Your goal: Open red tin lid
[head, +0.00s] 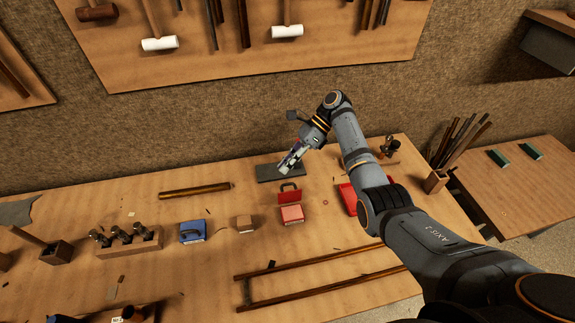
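The small red tin (292,214) stands on the workbench near the middle of the head view. Its darker red lid (289,197) stands raised at the tin's back edge, with a dark handle on it, so the tin looks open. My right gripper (285,167) is above and behind the tin, over a dark flat plate, apart from the lid. Its fingers point down and left; they are too small to tell whether they are open or shut. My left gripper is not in view.
A blue tin (192,232) and a small wooden block (245,223) sit left of the red tin. Another red object (348,197) is partly hidden by my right arm. The dark plate (268,173) lies behind; long wooden rails (310,283) lie in front.

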